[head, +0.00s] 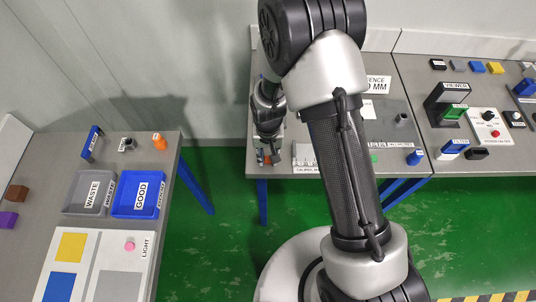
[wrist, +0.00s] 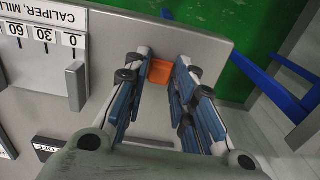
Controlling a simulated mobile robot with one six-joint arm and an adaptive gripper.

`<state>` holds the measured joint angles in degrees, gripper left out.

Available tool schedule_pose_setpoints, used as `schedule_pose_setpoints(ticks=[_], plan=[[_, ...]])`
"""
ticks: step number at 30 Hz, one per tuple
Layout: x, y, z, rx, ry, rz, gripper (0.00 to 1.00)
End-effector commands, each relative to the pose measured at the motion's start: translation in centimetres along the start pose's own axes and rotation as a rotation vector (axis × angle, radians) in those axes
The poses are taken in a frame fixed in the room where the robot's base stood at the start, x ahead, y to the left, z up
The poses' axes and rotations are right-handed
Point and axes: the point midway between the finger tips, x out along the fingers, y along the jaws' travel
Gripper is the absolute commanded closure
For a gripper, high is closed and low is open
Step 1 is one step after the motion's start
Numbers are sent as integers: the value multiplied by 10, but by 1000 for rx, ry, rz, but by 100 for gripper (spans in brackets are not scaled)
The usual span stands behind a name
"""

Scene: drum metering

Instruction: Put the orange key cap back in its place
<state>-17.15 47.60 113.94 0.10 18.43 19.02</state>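An orange block (wrist: 160,71), which looks like the key cap, shows between the fingertips in the wrist view, near the edge of the grey table. In the head view a small orange patch (head: 267,160) shows under my gripper (head: 268,143) at the left end of the back table. In the wrist view my gripper (wrist: 163,75) has one finger on each side of the block. I cannot tell whether the fingers touch it or whether it is lifted. An orange piece (head: 159,141) also stands on the left table. No empty place for the cap is clearly visible.
In the wrist view the caliper scale (wrist: 45,25) and a grey upright block (wrist: 76,85) lie left of the fingers. The left table holds a grey WASTE tray (head: 72,208), a blue GOOD tray (head: 118,212) and a LIGHT panel (head: 120,255). Green floor separates the tables.

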Motion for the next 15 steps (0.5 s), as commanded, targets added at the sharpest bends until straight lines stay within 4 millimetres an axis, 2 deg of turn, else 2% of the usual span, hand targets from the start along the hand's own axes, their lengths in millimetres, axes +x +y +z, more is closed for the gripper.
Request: schedule_pose_setpoints(ticks=[6,15], plan=[[0,0,0,0,0,0,59],[-1,0,0,0,0,0,59]])
